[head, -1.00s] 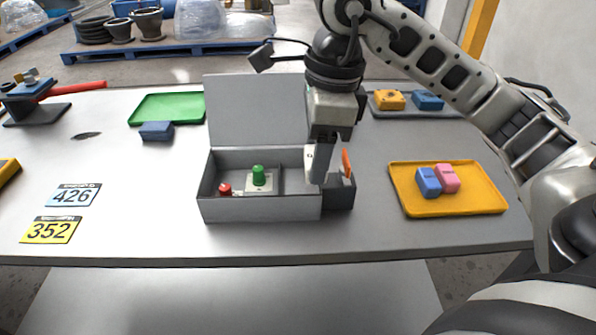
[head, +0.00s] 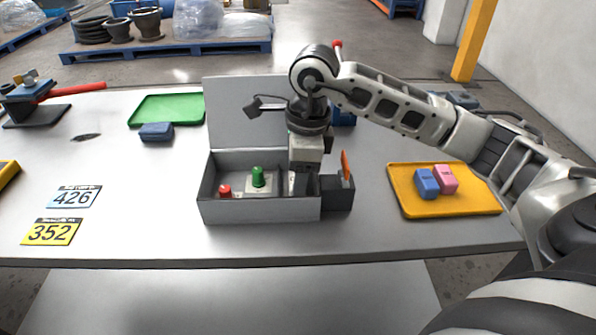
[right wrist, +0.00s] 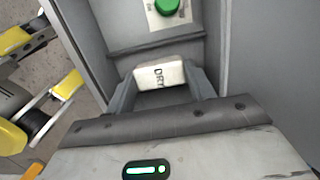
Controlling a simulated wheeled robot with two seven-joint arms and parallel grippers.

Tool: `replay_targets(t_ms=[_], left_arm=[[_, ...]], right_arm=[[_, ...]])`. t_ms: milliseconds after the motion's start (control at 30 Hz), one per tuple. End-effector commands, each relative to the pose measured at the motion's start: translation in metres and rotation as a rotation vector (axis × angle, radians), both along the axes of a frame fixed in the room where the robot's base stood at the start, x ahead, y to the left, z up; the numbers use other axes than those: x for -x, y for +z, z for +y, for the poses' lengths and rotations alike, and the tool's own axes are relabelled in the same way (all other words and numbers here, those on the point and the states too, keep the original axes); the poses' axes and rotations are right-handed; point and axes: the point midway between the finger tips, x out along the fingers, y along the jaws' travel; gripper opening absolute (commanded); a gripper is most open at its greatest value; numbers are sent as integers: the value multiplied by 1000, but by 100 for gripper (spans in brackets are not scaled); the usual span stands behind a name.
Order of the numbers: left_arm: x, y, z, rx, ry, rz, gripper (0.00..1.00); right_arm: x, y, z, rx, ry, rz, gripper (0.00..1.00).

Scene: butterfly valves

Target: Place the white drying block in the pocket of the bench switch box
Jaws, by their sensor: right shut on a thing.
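The grey bench switch box (head: 258,210) stands on the table with its lid raised at the back. Inside are a red button (head: 224,190) and a green button (head: 258,177); a divider sets off the pocket on the right. My right gripper (head: 299,190) reaches down into this right-hand pocket. In the right wrist view, it is shut on the white drying block (right wrist: 160,76), marked "DRY", between its fingertips. The block lies close to the divider (right wrist: 155,46); whether it touches the pocket floor I cannot tell. My left gripper is not in view.
A small dark side bin (head: 338,194) with an orange piece adjoins the box's right side. A yellow tray (head: 465,203) with blue and pink blocks is at the right. A green tray (head: 165,108) and a blue block (head: 156,131) are behind left. The front left table has number cards.

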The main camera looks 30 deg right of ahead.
Motion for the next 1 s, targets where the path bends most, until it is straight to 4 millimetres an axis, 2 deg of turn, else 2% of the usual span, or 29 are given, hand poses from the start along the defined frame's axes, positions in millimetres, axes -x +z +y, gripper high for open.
replay_targets(t_ms=[167,200,267,533,667,767,1000], left_arm=[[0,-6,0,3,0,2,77],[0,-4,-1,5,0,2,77],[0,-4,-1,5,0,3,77],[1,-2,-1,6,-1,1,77],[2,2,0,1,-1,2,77],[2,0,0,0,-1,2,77],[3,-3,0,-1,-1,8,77]], right_arm=[[0,-5,0,0,0,0,32],[0,-4,0,0,0,0,59],[0,-3,0,-1,0,1,75],[0,-2,0,0,0,0,75],[0,5,0,0,0,-1,75],[0,20,-2,-1,-2,-6,75],[4,73,-7,-1,-1,-6,75]])
